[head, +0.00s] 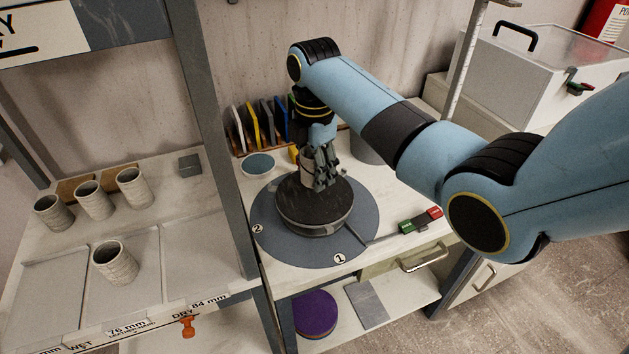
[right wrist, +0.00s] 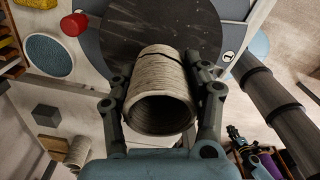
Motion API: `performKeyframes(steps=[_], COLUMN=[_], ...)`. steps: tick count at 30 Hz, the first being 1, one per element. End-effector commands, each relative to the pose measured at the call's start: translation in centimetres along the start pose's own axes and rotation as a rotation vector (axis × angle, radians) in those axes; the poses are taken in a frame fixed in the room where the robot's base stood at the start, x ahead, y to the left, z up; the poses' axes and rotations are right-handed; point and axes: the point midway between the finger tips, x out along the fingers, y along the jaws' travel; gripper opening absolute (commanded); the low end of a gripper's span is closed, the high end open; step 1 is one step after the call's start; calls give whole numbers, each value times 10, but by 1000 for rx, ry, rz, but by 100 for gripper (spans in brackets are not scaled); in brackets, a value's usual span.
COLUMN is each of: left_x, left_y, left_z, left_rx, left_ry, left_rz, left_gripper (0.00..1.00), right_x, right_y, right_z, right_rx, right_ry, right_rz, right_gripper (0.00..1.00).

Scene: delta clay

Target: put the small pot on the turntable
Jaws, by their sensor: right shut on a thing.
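The small pot (head: 307,172) is a pale ribbed clay cylinder. My right gripper (head: 322,172) is shut on it, over the turntable. In the right wrist view the pot (right wrist: 160,98) sits between the two fingers of my right gripper (right wrist: 162,110), its open dark mouth facing the camera. The turntable (head: 330,212) has a dark round top and stands on a blue-grey round base marked 1 and 2. The turntable's dark top (right wrist: 165,25) shows behind the pot in the wrist view. I cannot tell whether the pot touches it. My left gripper is not in view.
Several similar pots stand on the left shelf, one (head: 114,262) at the front. A grey post (head: 215,130) rises between shelf and bench. A lever with green and red ends (head: 420,220) lies right of the turntable. Coloured tools in a rack (head: 262,122) stand behind.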

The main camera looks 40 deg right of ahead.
Motion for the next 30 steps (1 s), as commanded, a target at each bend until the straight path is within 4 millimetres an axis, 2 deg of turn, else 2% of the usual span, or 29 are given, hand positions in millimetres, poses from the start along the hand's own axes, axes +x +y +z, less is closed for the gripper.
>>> performKeyframes(steps=[7, 19, 20, 21, 25, 30], left_x=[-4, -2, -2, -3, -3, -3], left_y=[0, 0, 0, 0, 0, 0], left_z=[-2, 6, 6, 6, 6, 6], left_rx=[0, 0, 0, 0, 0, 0], left_ry=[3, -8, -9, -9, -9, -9], left_rz=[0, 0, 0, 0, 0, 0], left_gripper=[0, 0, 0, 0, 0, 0], right_x=[34, 41, 41, 41, 41, 41], right_y=[-1, -1, -1, -1, -1, -1], right_z=[0, 0, 0, 0, 0, 0], right_rx=[1, 1, 1, 1, 1, 1], right_ry=[1, 0, 0, 0, 0, 1], right_rz=[-3, -1, -1, -1, -1, -1], right_gripper=[14, 14, 51, 56, 72, 72])
